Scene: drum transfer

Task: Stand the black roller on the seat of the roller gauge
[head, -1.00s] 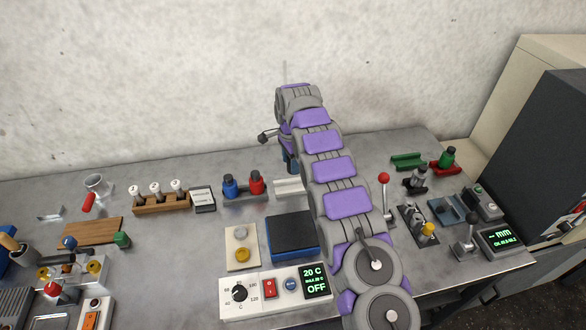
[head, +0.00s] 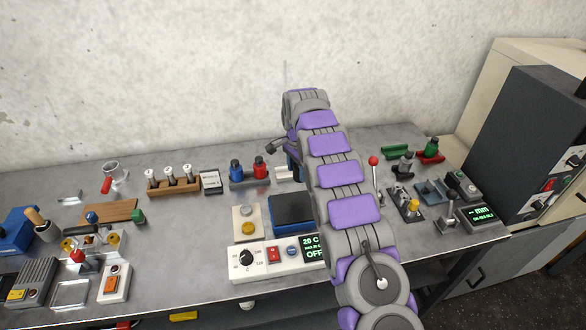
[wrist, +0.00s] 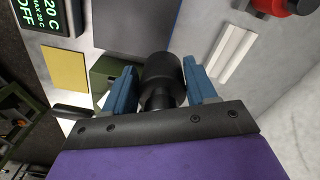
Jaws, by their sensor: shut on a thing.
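The black roller (wrist: 161,74) is between the two blue fingers of my gripper (wrist: 161,88) in the wrist view, and the gripper is shut on it. In the head view my arm hides the roller and most of the gripper; a bit of blue finger shows beside the arm. The roller gauge appears to be the unit with the green "-- mm" display (head: 477,214) at the right end of the bench, well to the right of my gripper. Which part is its seat I cannot tell for sure.
A red-knobbed lever (head: 373,161) stands just right of my arm. A clamp with a yellow knob (head: 414,205), a green cradle (head: 395,152) and a red cradle (head: 431,157) with a green roller are nearby. The heater panel (head: 272,258) and dark blue pad (head: 292,211) lie left.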

